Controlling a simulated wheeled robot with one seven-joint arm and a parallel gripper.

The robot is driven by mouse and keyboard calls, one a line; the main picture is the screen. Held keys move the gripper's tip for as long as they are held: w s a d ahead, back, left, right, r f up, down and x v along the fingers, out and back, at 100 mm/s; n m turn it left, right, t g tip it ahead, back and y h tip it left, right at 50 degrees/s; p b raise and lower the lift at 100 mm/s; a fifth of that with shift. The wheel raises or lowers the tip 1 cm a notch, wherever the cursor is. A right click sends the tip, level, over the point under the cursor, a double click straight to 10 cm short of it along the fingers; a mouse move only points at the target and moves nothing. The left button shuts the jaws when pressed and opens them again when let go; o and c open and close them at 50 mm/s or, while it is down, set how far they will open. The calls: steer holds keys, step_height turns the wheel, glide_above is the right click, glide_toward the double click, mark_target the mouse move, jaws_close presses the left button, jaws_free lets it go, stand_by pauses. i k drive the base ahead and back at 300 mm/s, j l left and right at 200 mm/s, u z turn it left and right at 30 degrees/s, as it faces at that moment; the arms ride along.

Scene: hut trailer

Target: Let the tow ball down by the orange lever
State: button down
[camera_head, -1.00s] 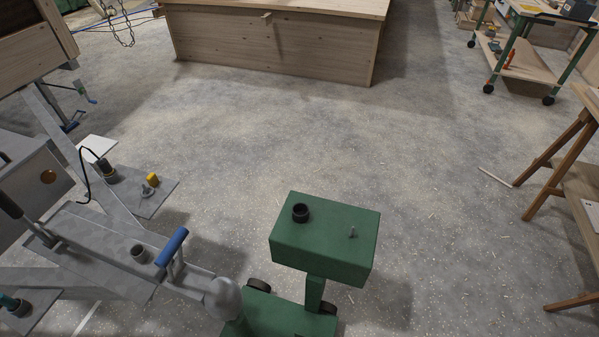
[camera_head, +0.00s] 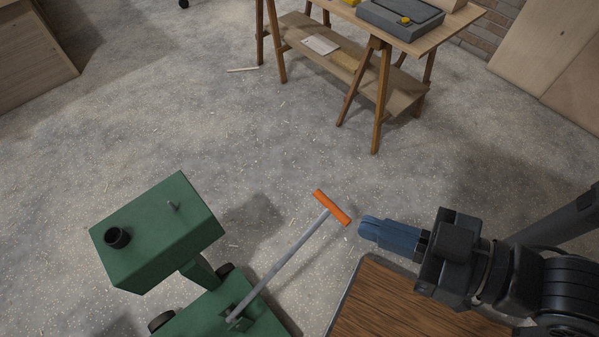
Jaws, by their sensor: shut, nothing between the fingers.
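The orange lever handle (camera_head: 332,208) is a short crossbar at the top of a grey rod (camera_head: 284,262). The rod rises at a slant from the base of a green wheeled trolley (camera_head: 226,306). The trolley's green box top (camera_head: 158,234) carries a black socket and a small pin. My gripper (camera_head: 366,230) has blue fingers pointing left and is shut and empty. In the picture it is just right of the orange handle, with a small gap between them. The tow ball is out of view now.
A wooden trestle table (camera_head: 408,42) with a grey case (camera_head: 400,18) stands at the back. A brown wood-topped surface (camera_head: 385,308) lies in front, below my gripper. Bare floor (camera_head: 200,120) stretches between the trolley and the table.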

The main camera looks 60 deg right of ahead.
mark_target(331, 208)
steer(key=k+l, duration=0.1)
steer(key=l, duration=1.55)
steer(key=z, duration=0.05)
